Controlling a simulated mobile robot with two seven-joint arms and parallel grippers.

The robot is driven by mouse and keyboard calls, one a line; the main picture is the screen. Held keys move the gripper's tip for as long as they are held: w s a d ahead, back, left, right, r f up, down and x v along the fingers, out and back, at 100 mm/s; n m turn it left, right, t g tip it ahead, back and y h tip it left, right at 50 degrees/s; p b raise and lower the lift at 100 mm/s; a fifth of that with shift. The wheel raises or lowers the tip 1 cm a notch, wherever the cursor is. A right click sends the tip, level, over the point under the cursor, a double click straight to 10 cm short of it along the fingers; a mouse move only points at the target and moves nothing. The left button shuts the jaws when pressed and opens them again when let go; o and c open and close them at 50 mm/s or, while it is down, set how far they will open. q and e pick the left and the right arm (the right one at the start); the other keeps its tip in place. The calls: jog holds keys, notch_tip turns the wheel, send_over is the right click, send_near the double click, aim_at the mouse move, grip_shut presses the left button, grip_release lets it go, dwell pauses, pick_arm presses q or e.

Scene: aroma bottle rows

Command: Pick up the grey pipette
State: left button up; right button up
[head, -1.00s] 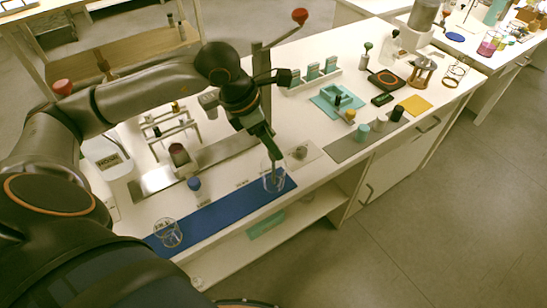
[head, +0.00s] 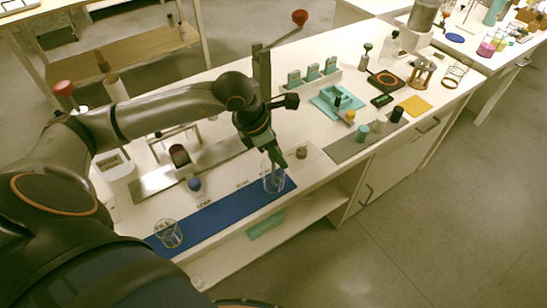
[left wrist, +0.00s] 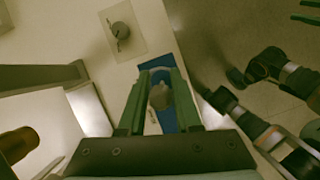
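In the head view the pipette cannot be clearly made out at the fingers and the beaker.
A second glass beaker (head: 169,234) stands at the mat's left end. A blue-capped bottle (head: 195,186) stands behind the mat. A small grey knob (head: 301,152) sits on a pale pad to the right. A teal tray (head: 338,101) and several bottles stand farther right.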

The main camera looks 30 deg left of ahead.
pick_arm(q)
jog(key=shift+c, duration=1.1)
jog(key=shift+r, duration=0.1)
notch_tip(320, 180, up, 9)
jog(key=shift+r, duration=0.4)
jog(key=shift+a+r+p, duration=0.1)
jog(key=shift+p, duration=0.25)
